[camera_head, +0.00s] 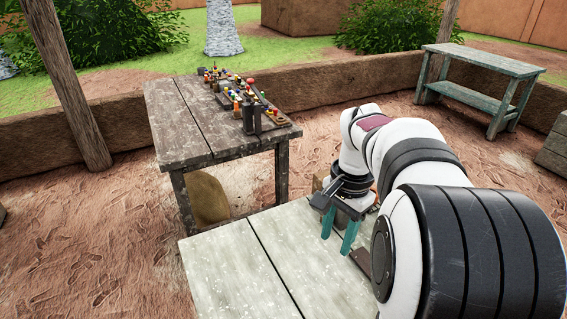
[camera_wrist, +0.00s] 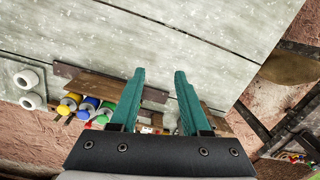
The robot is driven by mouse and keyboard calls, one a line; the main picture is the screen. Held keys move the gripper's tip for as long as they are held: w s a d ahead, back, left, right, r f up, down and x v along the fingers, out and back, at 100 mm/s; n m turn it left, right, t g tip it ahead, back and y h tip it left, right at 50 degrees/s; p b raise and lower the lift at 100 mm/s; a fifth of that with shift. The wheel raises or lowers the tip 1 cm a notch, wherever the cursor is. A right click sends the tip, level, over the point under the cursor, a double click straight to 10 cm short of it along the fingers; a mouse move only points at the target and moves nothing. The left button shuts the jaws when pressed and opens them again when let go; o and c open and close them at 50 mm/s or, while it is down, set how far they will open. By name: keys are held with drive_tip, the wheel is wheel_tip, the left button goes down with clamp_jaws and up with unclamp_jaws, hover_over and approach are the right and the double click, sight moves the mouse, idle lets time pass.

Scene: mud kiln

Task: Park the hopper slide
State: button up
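My gripper (camera_head: 339,235) points down over the right side of the pale table, its two teal fingers apart. In the wrist view my gripper (camera_wrist: 159,76) is open, with nothing between the fingertips. Beyond and behind the fingers lies a brown wooden fixture (camera_wrist: 98,86) with a long dark strip along its edge. Yellow, blue and green round-ended pieces (camera_wrist: 88,105) sit at its left end. My arm hides most of this fixture in the head view. I cannot tell for sure which part is the hopper slide.
A grey block with white cylinders (camera_wrist: 31,80) lies left of the fixture. The pale table (camera_head: 225,270) is bare on its left side. A dark wooden table (camera_head: 190,125) beyond carries several small coloured pieces. A teal bench (camera_head: 480,62) stands at the back right.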

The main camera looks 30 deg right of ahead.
drive_tip(key=s+d+f+m, duration=0.1)
drive_tip(key=d+f+m, duration=0.15)
drive_tip(key=d, duration=0.65)
drive_tip(key=d+f+m, duration=0.2)
drive_tip(key=d+m, duration=0.1)
drive_tip(key=d, duration=0.6)
drive_tip(key=shift+h, duration=0.3)
drive_tip(key=f, duration=1.6)
drive_tip(key=shift+s+d, duration=0.2)
drive_tip(key=shift+s, duration=0.05)
clamp_jaws()
